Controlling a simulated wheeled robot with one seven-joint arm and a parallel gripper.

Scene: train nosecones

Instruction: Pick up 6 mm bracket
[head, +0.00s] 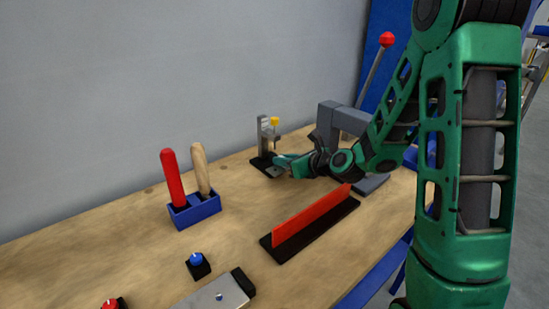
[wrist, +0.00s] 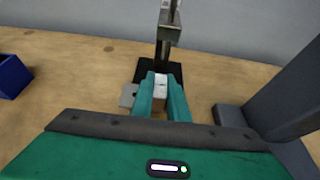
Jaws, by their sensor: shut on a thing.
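My gripper (head: 281,163) is low over the workbench, in front of a small metal stand. In the wrist view its two teal fingers (wrist: 161,80) are shut on a small light-grey metal piece (wrist: 160,86), which I take for the 6 mm bracket. A flat grey plate (wrist: 127,96) shows just left of the fingers; it also shows under the fingers in the head view (head: 275,172). I cannot tell whether it is part of the held piece. The fingers hide the rest of the piece, and I cannot tell whether it touches the bench.
The metal stand (head: 262,135) on its black base (wrist: 185,72) is just beyond the fingers. A grey angled fixture (wrist: 275,100) stands close on the right. A red bar on a black base (head: 310,222) lies nearer. A blue holder (head: 196,211) with two handles stands left.

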